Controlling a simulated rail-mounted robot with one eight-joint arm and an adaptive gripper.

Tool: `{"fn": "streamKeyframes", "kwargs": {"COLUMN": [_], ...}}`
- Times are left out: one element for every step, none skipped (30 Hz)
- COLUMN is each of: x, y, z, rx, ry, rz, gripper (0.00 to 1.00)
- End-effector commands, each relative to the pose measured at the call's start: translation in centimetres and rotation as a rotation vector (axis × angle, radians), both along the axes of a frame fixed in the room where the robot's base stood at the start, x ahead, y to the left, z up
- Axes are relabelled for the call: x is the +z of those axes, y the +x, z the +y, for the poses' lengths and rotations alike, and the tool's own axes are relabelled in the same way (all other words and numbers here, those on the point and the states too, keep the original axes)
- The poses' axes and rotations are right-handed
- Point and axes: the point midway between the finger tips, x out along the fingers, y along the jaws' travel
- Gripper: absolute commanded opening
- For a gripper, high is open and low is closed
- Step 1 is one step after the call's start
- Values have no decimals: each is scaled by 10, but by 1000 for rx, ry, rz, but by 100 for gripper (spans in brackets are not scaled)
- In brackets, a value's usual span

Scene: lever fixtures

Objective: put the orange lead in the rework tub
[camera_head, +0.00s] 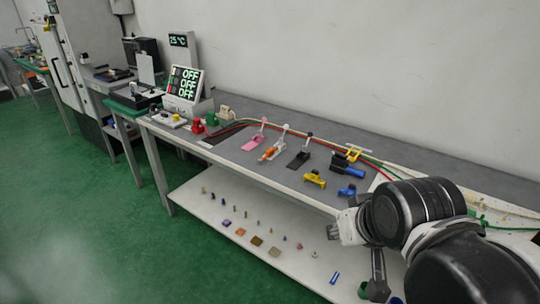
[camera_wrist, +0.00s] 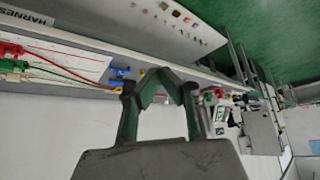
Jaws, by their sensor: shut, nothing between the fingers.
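A small orange piece (camera_head: 268,153) lies at the white-handled lever fixture (camera_head: 280,140) on the grey bench top in the head view. It is too small to tell whether it is the orange lead. I cannot make out a rework tub for certain in either view. My gripper (camera_wrist: 168,78) is shut and empty in the wrist view, its dark fingers angled together. In the head view it is low at the right, by the bench's front edge, well to the right of the orange piece and apart from it.
A pink lever fixture (camera_head: 255,142), a black one (camera_head: 300,158), yellow clamps (camera_head: 315,179) and blue pieces (camera_head: 347,190) stand on the bench. Red and green cables run along its back. A display reading OFF (camera_head: 185,82) stands at the left. The lower shelf (camera_head: 215,205) holds several small parts.

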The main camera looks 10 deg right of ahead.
Motion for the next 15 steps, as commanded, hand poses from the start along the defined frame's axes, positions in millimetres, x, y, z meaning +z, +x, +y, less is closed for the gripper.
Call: {"fn": "streamKeyframes", "kwargs": {"x": [0, 0, 0, 0, 0, 0, 0, 0, 0, 0, 0, 0, 0, 0, 0], "y": [0, 0, 0, 0, 0, 0, 0, 0, 0, 0, 0, 0, 0, 0, 0], "z": [0, 0, 0, 0, 0, 0, 0, 0, 0, 0, 0, 0, 0, 0, 0], "rx": [0, 0, 0, 0, 0, 0, 0, 0, 0, 0, 0, 0, 0, 0, 0], "ry": [0, 0, 0, 0, 0, 0, 0, 0, 0, 0, 0, 0, 0, 0, 0], "rz": [0, 0, 0, 0, 0, 0, 0, 0, 0, 0, 0, 0, 0, 0, 0], "gripper": [0, 0, 0, 0, 0, 0, 0, 0, 0, 4, 8, 13, 17, 21, 27]}}
